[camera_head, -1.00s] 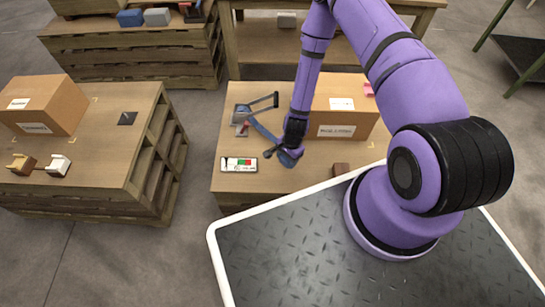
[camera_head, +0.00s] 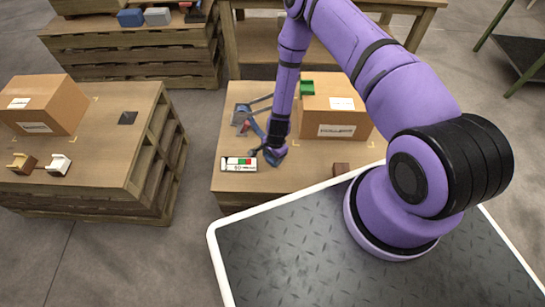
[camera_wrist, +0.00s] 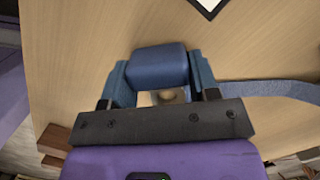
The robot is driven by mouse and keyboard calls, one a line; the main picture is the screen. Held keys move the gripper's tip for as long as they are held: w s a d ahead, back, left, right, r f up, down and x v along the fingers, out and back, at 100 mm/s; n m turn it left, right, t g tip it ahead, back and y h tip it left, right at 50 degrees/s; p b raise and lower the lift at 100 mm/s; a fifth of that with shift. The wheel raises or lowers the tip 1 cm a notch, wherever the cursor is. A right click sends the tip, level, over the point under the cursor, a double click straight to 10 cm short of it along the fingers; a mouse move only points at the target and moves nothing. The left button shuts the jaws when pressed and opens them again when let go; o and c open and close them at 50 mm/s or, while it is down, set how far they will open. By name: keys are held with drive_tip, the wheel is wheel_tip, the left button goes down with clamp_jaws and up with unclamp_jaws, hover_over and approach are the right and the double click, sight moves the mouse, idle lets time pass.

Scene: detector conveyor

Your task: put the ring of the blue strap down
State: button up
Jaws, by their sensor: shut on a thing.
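The blue ring (camera_wrist: 160,66) is between the fingers of my gripper (camera_wrist: 158,98) in the wrist view, with wood surface showing through its opening. The blue strap (camera_wrist: 272,90) runs from it to the right edge of that view. In the head view my gripper (camera_head: 273,156) is low over the front of the middle table (camera_head: 295,181), just right of a printed card (camera_head: 239,164). The strap (camera_head: 258,129) shows behind it, leading back to a grey device with a lever (camera_head: 242,115). I cannot tell whether the ring touches the tabletop.
A cardboard box (camera_head: 337,117) stands right of my gripper, with a green piece (camera_head: 307,87) at its left back corner. A pallet table (camera_head: 95,150) with another box (camera_head: 42,104) stands to the left.

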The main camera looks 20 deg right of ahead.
drive_tip(key=shift+f, duration=0.1)
drive_tip(key=o, duration=1)
